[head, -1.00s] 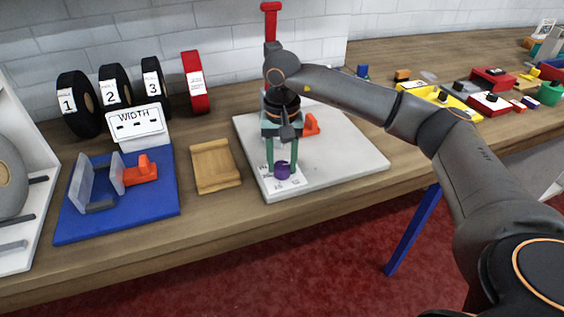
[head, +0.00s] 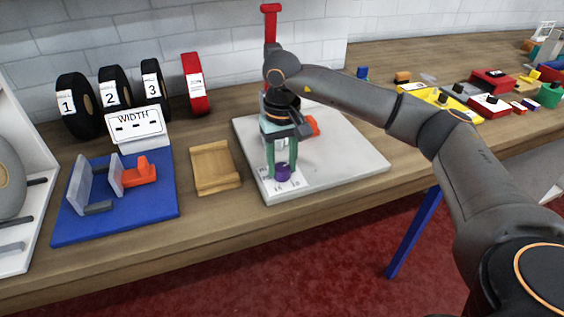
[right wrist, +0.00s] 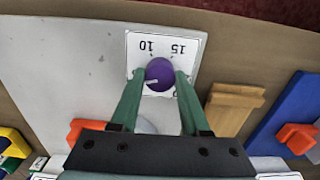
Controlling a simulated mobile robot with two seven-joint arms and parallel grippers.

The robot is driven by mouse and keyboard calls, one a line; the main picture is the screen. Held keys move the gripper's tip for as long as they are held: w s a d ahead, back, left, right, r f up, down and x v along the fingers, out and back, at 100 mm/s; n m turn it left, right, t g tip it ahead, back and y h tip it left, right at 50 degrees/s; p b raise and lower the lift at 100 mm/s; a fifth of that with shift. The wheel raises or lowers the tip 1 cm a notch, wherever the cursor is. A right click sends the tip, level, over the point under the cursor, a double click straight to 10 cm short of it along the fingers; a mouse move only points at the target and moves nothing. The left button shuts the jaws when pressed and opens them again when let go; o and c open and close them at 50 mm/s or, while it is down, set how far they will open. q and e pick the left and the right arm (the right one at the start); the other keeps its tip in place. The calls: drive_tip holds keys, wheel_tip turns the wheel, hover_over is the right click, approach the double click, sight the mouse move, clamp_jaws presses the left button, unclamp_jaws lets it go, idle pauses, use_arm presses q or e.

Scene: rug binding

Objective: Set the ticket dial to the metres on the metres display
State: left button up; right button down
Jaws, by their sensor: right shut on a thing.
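The ticket dial is a purple round knob (head: 283,173) on a white scale card (head: 286,187) at the front left of the grey-white board (head: 345,168). It also shows in the right wrist view (right wrist: 159,72), with a pale pointer mark on it and the card's 10 and 15 beside it. My right gripper (head: 282,168), with green fingers, points down and is shut on the knob. The rest of the scale is partly hidden by the fingers. A display (head: 136,125) reads WIDTH with dashes. I cannot make out a metres display. My left gripper is not in view.
A blue base (head: 150,205) with an orange clamp (head: 140,172) and a wooden tray (head: 214,168) lie to the left. Numbered black rolls (head: 76,105) and a red roll (head: 195,83) stand behind. Coloured trays fill the table's right.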

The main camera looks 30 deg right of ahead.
sight(282, 167)
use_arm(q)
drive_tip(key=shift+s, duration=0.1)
use_arm(e)
drive_tip(key=shift+c, duration=1.9)
unclamp_jaws()
use_arm(q)
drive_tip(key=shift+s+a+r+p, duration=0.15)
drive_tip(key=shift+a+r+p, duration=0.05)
drive_tip(key=shift+p, duration=0.25)
use_arm(e)
wheel_tip(282, 167, up, 13)
drive_tip(key=shift+f, duration=0.2)
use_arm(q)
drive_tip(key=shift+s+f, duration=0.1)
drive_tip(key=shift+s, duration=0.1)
use_arm(e)
drive_tip(key=shift+s, duration=0.1)
